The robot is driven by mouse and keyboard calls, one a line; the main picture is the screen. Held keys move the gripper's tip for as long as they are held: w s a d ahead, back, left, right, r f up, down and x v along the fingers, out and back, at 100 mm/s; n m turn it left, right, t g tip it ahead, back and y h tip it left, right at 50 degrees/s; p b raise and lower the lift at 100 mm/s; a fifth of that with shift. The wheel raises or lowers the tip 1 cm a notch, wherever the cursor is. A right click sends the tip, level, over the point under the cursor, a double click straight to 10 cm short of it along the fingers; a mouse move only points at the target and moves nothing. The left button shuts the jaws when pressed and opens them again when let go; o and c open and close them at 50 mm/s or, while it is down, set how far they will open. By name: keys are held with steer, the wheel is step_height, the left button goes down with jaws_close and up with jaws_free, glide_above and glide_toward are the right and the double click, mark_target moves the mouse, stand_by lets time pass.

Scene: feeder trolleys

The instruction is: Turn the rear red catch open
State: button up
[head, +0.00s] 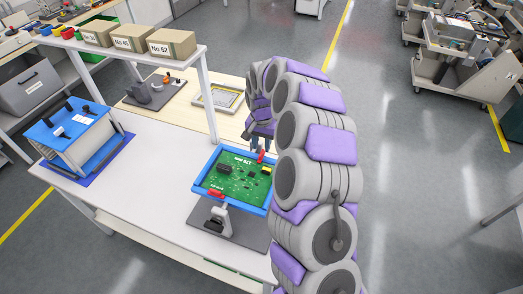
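A green circuit board (236,182) lies in a blue frame (204,168) on a tilted holder at the right part of the white table. The rear red catch (261,157) is at the frame's far edge. A second red catch (216,194) is at the near edge. My gripper (261,147) points down just above and behind the rear catch. The fingers are small here and partly hidden by my wrist. I cannot tell whether they touch the catch or how far apart they are.
A grey base with a clamp (218,221) stands under the frame. A blue-topped box (71,121) sits at the table's left. A shelf with cartons (171,44) stands behind. The white table's middle (150,165) is clear.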

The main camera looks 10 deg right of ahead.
mark_target(262, 152)
steer(key=shift+f, duration=1.55)
jaws_close()
